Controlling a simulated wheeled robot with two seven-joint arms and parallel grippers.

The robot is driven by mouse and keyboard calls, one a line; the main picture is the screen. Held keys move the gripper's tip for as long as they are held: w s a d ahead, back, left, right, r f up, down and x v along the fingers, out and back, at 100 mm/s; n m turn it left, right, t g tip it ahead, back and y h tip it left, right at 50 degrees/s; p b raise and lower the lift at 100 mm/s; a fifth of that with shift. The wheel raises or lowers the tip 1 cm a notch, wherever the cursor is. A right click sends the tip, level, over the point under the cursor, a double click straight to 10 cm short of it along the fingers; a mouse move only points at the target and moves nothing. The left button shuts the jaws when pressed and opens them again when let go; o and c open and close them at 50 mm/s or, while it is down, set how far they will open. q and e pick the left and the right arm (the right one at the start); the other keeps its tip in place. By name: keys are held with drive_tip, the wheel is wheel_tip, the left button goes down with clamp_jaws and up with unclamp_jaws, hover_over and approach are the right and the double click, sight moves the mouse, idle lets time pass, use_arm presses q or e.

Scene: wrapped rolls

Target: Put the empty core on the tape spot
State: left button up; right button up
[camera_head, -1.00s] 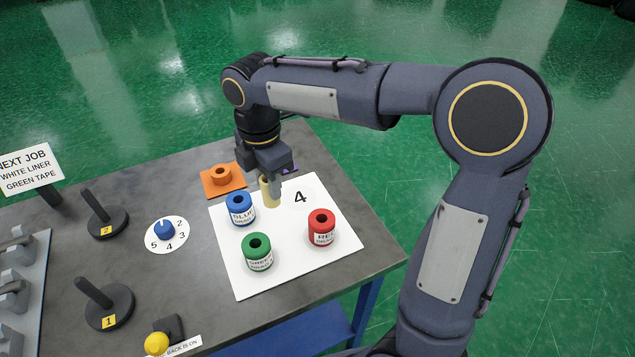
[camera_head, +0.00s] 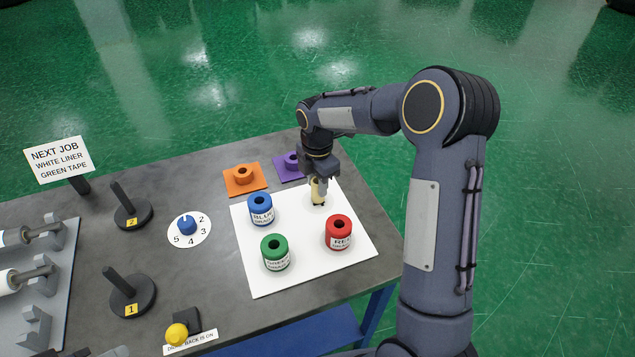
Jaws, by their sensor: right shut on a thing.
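My right gripper (camera_head: 319,184) points down and is shut on the empty core (camera_head: 316,194), a small tan tube. It holds the core upright over the back right part of the white mat (camera_head: 314,272). I cannot tell whether the core's lower end touches the mat. The printed 4 seen there before is mostly hidden by the core and gripper. Blue (camera_head: 261,211), green (camera_head: 275,254) and red (camera_head: 339,234) labelled rolls stand on the mat, apart from the core. No spot marked as tape can be read. My left gripper is not in view.
Orange (camera_head: 241,187) and purple (camera_head: 283,172) squares with hubs lie behind the mat. Two black posts (camera_head: 131,291) (camera_head: 131,209), a numbered dial (camera_head: 188,231), a yellow knob (camera_head: 176,334) and a sign (camera_head: 59,159) are to the left. A roller rack (camera_head: 45,283) fills the left edge.

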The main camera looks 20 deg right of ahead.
drive_tip(key=shift+f, duration=0.35)
drive_tip(key=shift+f, duration=0.15)
drive_tip(key=o, duration=1)
drive_tip(key=shift+c, duration=0.2)
